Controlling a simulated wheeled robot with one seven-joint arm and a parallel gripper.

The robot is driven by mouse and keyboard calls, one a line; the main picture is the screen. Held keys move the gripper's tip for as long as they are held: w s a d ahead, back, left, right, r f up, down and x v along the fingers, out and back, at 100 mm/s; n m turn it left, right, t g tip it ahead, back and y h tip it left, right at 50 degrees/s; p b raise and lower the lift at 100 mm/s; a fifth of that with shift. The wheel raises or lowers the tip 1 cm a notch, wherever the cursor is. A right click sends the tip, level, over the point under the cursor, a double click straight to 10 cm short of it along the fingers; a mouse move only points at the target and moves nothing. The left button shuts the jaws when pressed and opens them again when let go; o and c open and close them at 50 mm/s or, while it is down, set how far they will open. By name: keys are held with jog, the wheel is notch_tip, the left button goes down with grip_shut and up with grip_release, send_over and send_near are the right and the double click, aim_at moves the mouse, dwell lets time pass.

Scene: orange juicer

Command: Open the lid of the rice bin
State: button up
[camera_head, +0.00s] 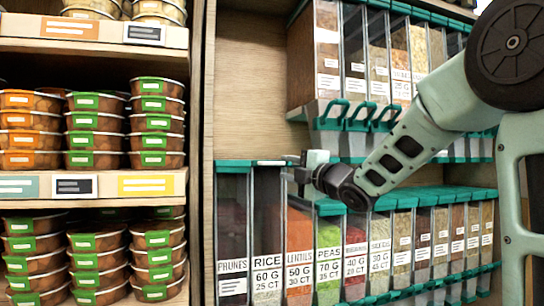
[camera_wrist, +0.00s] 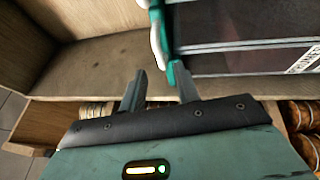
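The rice bin (camera_head: 267,240) is a narrow clear container labelled RICE on the lower shelf, between the prunes and lentils bins. Its lid (camera_head: 268,163) has a pale front edge, unlike the teal lids beside it, and looks closed. My gripper (camera_head: 296,168) is just right of this lid, in front of the lentils bin top. In the wrist view, my gripper (camera_wrist: 160,82) has its two fingers apart with nothing held. A white curved edge (camera_wrist: 157,38) and a teal edge lie just beyond the fingertips; I cannot tell whether they touch.
The prunes bin (camera_head: 233,235) and lentils bin (camera_head: 299,250) stand close on either side. An upper row of bins (camera_head: 327,60) with teal handles hangs above. Stacked food tubs (camera_head: 95,130) fill the shelves at left. Open space lies above the prunes and rice lids.

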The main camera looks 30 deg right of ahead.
aim_at(274, 164)
jog(key=w+p, duration=0.1)
jog(key=w, duration=0.1)
jog(key=w+p, duration=0.1)
jog(key=w, duration=0.1)
jog(key=w+a+r+p, duration=0.1)
jog(key=w, duration=0.1)
jog(key=shift+w, duration=0.4)
grip_shut()
